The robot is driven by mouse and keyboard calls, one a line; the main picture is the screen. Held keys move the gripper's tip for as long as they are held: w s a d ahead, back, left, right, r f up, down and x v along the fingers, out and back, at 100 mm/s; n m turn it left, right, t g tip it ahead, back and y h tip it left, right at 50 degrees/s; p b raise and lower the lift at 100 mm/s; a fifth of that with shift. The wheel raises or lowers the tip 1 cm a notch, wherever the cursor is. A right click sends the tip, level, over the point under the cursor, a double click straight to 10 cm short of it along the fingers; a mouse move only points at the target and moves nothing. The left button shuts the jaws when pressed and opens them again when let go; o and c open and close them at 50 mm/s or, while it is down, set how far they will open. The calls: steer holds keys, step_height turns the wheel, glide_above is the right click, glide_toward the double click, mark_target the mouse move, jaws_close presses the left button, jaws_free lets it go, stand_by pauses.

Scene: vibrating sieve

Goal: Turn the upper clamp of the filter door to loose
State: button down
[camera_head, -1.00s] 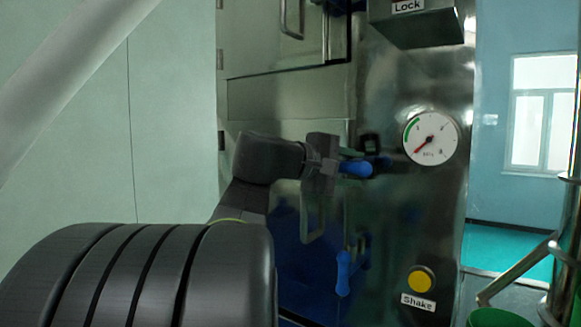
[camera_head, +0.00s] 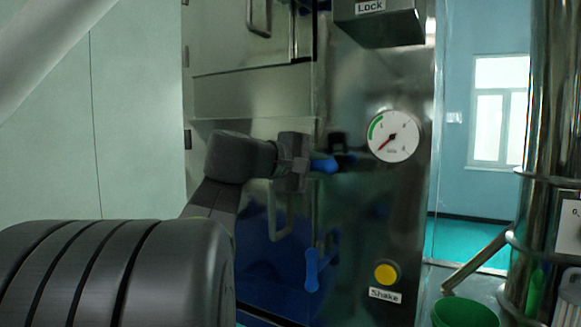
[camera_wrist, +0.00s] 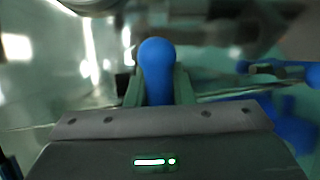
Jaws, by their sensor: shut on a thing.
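The upper clamp (camera_head: 324,165) has a blue handle and sits on the filter door's right edge in the head view. Its blue knob (camera_wrist: 156,62) shows between the fingers in the wrist view. My gripper (camera_head: 305,163) is shut on this handle, which points sideways to the right. The lower clamp (camera_head: 312,268) has a blue handle hanging roughly downward below it. The filter door (camera_head: 255,215) is reflective metal with a bent handle. My gripper and wrist hide part of the door and the upper clamp's base.
A pressure gauge (camera_head: 393,136) is right of the upper clamp on the metal panel. A yellow Shake button (camera_head: 386,274) is lower right, and a Lock box (camera_head: 380,22) is above. A green bucket (camera_head: 464,312) stands at the lower right.

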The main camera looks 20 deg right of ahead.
steer(key=m+t+y+b, duration=0.1)
steer(key=m, duration=0.2)
steer(key=shift+w+f+y, duration=0.1)
steer(key=shift+f+y, duration=0.05)
steer(key=shift+y, duration=0.15)
steer(key=m+y, duration=0.1)
steer(key=m+t+y+b, duration=0.1)
steer(key=m, duration=0.1)
steer(key=shift+w+a+m, duration=0.1)
steer(key=shift+a+m, duration=0.1)
steer(key=shift+m, duration=0.1)
steer(key=m+t+y, duration=0.1)
steer(key=m+t+y+b, duration=0.1)
steer(key=m, duration=0.1)
steer(key=shift+w+a+t, duration=0.15)
steer(key=shift+t, duration=0.15)
steer(key=shift+w+a+m+t+y+b, duration=0.1)
steer(key=shift+m+t+y+b, duration=0.5)
steer(key=shift+m, duration=0.6)
steer(key=shift+r, duration=0.2)
steer(key=c, duration=1.4)
jaws_free()
steer(key=shift+o, duration=0.6)
steer(key=shift+w+f, duration=0.1)
steer(key=shift+f, duration=0.1)
